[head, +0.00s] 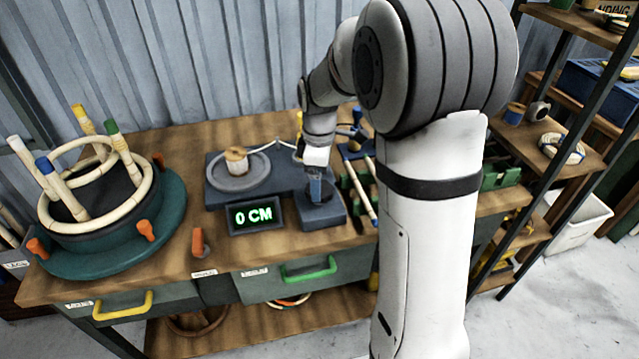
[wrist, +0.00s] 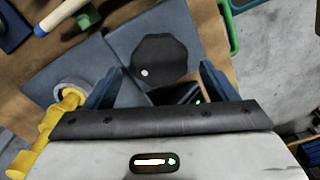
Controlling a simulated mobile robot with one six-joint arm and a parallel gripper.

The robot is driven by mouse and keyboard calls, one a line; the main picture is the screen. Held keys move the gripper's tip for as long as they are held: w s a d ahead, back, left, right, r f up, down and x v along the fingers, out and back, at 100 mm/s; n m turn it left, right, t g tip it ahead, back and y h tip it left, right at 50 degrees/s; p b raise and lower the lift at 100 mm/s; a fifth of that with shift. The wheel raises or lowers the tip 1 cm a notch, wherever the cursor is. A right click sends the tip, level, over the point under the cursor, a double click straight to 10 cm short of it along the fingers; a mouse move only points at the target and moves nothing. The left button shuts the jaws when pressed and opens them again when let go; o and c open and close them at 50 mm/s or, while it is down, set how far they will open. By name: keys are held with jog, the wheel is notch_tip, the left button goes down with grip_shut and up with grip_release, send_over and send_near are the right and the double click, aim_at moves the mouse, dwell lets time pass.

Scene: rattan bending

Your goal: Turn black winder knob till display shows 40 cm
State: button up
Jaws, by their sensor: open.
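The winder's dark blue base (head: 222,198) stands on the wooden bench, with a cream spool (head: 236,160) on a grey disc at its left. The green display (head: 254,215) at its front reads 0 CM. The black knob (wrist: 158,60) shows in the wrist view as a dark faceted disc with a white dot near its lower left edge. My gripper (head: 318,190) points down over the knob's block in the head view and hides most of the knob. In the wrist view my gripper (wrist: 158,82) is open, with its two blue fingers on either side of the knob. I cannot tell whether they touch it.
A teal turntable (head: 170,205) with a rattan frame and orange clamps stands at the left. An orange-handled tool (head: 198,243) lies near the front edge. A rack with sticks (head: 360,185) is close to the right of my gripper. A shelf stands further right.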

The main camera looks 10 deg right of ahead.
jog(key=shift+f, duration=1.2)
jog(key=c, duration=0.9)
jog(key=shift+d, duration=0.15)
jog(key=shift+c, duration=0.5)
jog(key=shift+m, duration=0.3)
